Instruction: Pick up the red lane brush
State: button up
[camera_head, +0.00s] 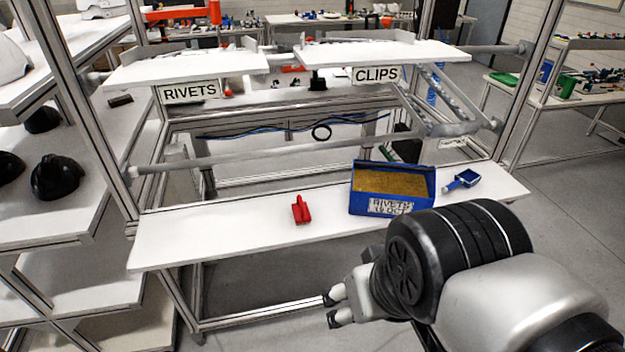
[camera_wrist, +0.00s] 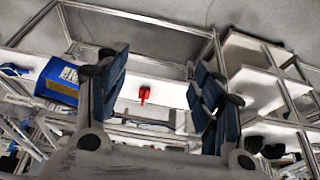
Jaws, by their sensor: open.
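The red lane brush (camera_head: 301,209) lies on the white lower shelf (camera_head: 228,228), left of the blue bin, in the head view. The brush also shows in the wrist view (camera_wrist: 144,94), small, between my open fingers. My gripper (camera_head: 332,309) is in front of and below the shelf edge in the head view, to the right of the brush and apart from it. In the wrist view my gripper (camera_wrist: 160,78) is open, with nothing between the fingers close up. Nothing hides the brush.
A blue bin (camera_head: 391,204) labelled RIVETS stands right of the brush, and a blue tool (camera_head: 462,180) lies beyond it. Upper trays marked RIVETS (camera_head: 190,91) and CLIPS (camera_head: 376,75) overhang behind. Frame posts flank the shelf; its left part is clear.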

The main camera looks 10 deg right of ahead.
aim_at(299, 209)
jog(key=i, duration=1.05)
